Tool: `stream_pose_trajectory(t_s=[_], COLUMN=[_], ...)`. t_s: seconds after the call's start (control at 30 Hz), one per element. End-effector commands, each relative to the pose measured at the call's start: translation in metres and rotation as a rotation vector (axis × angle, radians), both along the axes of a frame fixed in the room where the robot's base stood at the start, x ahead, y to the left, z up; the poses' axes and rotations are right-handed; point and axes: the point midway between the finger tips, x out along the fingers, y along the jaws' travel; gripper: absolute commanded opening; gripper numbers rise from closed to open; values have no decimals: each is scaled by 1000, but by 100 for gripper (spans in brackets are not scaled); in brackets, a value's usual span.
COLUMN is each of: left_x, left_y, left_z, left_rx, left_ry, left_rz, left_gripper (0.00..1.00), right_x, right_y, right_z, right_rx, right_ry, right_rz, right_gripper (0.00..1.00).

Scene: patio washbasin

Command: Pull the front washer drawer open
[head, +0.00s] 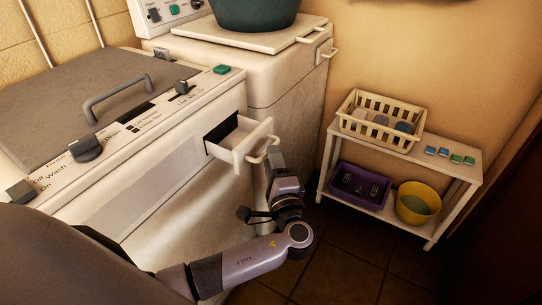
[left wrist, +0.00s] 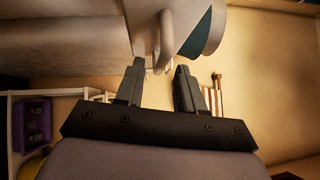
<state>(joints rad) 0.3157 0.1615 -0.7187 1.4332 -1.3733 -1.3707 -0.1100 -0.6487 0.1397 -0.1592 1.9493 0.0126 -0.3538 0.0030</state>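The front washer (head: 150,180) is white, with a grey lid and a control panel. Its small white drawer (head: 233,152) at the upper right of the front stands partly out, with a dark gap behind its front. A pale loop handle (head: 262,151) is on the drawer's front. My left gripper (head: 271,158) is just below and beside the handle. In the left wrist view its fingers (left wrist: 158,82) are apart, with the handle (left wrist: 164,45) at and beyond the gap between the fingertips. I cannot tell whether they touch it. My right gripper is not in view.
A second white machine (head: 285,85) stands behind, with a green basin (head: 255,14) on top. At the right, a low shelf (head: 455,165) holds a cream basket (head: 381,137), a purple crate (head: 359,188) and a yellow bowl (head: 418,207). Open tiled floor lies in front.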

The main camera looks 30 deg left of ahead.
Motion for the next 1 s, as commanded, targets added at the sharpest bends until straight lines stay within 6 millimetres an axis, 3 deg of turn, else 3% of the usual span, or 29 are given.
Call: stream_pose_trajectory(t_s=[0.3, 0.87, 1.0], left_x=[-34, -37, -41], left_y=[-29, -31, -29], left_z=[-7, -7, -30], left_rx=[-1, -3, -73], left_ry=[0, 2, 70], left_rz=[-1, -2, -31], left_gripper=[38, 38, 38], right_x=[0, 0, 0], right_y=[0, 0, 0], right_z=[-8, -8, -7], right_rx=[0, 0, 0], right_ry=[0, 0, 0], right_rz=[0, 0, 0], right_gripper=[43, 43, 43])
